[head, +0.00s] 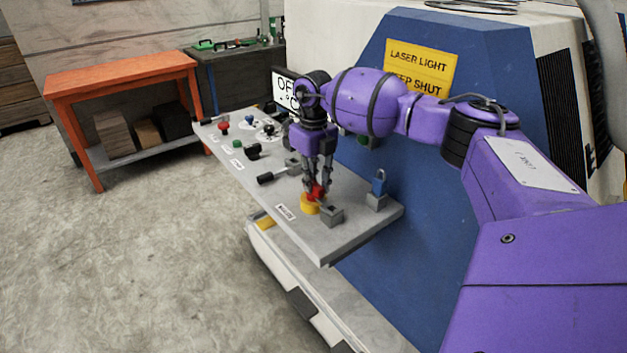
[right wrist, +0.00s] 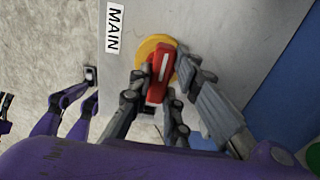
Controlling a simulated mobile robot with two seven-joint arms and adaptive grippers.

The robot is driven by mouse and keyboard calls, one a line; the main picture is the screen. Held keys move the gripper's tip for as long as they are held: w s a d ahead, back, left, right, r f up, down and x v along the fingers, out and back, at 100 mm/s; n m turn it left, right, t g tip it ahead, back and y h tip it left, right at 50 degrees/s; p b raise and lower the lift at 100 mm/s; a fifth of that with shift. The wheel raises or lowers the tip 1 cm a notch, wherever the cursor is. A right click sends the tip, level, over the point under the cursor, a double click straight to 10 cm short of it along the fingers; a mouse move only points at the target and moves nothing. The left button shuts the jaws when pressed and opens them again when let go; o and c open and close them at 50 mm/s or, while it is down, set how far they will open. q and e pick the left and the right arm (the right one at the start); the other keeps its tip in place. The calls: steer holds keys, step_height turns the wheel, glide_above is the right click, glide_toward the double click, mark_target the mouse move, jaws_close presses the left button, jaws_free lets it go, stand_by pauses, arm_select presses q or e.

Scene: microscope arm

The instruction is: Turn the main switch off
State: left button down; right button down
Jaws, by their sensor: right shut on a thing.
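The main switch is a red knob (head: 316,191) on a round yellow base, near the near end of the grey panel (head: 347,243). In the right wrist view the red handle (right wrist: 160,73) shows a white line pointing roughly along the picture's vertical, slightly tilted, over the yellow disc (right wrist: 150,46). A "MAIN" label (right wrist: 115,28) lies beside it. My right gripper (head: 318,190) points down at the switch, its fingers closed on the red handle from both sides. My left gripper does not show in the head view.
A grey block (head: 332,215) stands close beside the switch. A black-handled lever (head: 278,173) and several knobs lie farther along the panel. An orange table (head: 120,75) stands at the far left.

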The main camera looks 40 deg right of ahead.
mark_target(313, 182)
steer(key=c, duration=1.6)
jaws_free()
steer(key=shift+c, duration=0.2)
step_height(313, 182, up, 12)
steer(key=shift+w, duration=0.1)
